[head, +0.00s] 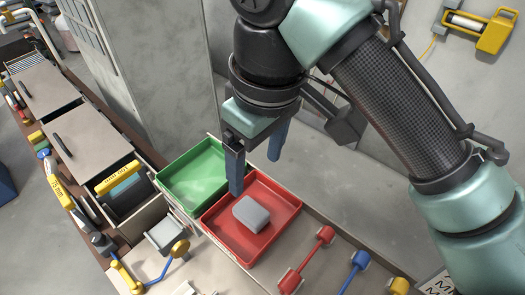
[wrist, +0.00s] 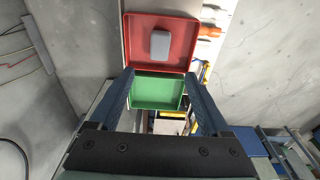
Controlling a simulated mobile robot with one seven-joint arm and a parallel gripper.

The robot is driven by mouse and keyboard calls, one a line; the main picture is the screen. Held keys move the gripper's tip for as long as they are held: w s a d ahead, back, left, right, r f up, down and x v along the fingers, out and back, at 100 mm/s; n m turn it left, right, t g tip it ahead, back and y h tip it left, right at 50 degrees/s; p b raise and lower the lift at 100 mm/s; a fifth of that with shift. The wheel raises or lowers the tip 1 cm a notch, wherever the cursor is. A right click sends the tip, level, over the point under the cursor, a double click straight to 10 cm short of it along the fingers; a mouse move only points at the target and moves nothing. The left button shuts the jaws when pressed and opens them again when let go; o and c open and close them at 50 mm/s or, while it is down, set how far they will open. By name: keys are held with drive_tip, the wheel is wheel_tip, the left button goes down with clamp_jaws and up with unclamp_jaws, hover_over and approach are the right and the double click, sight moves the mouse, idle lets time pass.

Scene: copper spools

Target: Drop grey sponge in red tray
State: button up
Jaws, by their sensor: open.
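The grey sponge (head: 251,213) lies flat inside the red tray (head: 287,196), apart from my gripper. In the wrist view the sponge (wrist: 160,45) also rests in the red tray (wrist: 186,62), at the top of the picture. My gripper (head: 256,172) is open and empty, with its blue fingers apart above the trays. In the wrist view the fingers (wrist: 160,86) stand either side of the green tray. Part of the red tray's back edge is hidden by a finger in the head view.
A green tray (head: 190,172) adjoins the red tray. Red and blue dumbbell-shaped tools (head: 306,258) lie on the bench right of it. Left are grey lidded boxes (head: 92,139) and a yellow-handled box (head: 118,178). A concrete pillar (head: 150,75) stands behind.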

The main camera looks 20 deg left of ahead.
drive_tip(key=shift+r, duration=0.15)
drive_tip(key=w+a+r+t+y, duration=0.3)
drive_tip(key=a+r+y, duration=0.1)
drive_tip(key=a, duration=0.3)
drive_tip(key=w+a+r+m+t+y, duration=0.15)
drive_tip(key=r+t+y, duration=0.3)
drive_tip(key=r, duration=0.45)
drive_tip(key=w+a+r+m+t+y, duration=0.1)
drive_tip(key=w+a+r+t+y, duration=0.3)
drive_tip(key=r, duration=0.6)
drive_tip(key=s+d+r+m+t+h, duration=0.2)
drive_tip(key=d+r+m+t+h, duration=0.1)
drive_tip(key=d, duration=0.5)
drive_tip(key=s+d+r+m+t+h, duration=0.3)
drive_tip(key=d+r+m+t+h, duration=0.1)
drive_tip(key=d+t+h, duration=0.2)
drive_tip(key=s+d+r+m+t+h, duration=0.3)
drive_tip(key=d+m+t+h, duration=0.1)
drive_tip(key=d, duration=0.6)
drive_tip(key=shift+r+m+t+h, duration=0.35)
drive_tip(key=shift+t+h, duration=0.3)
drive_tip(key=shift+t, duration=0.5)
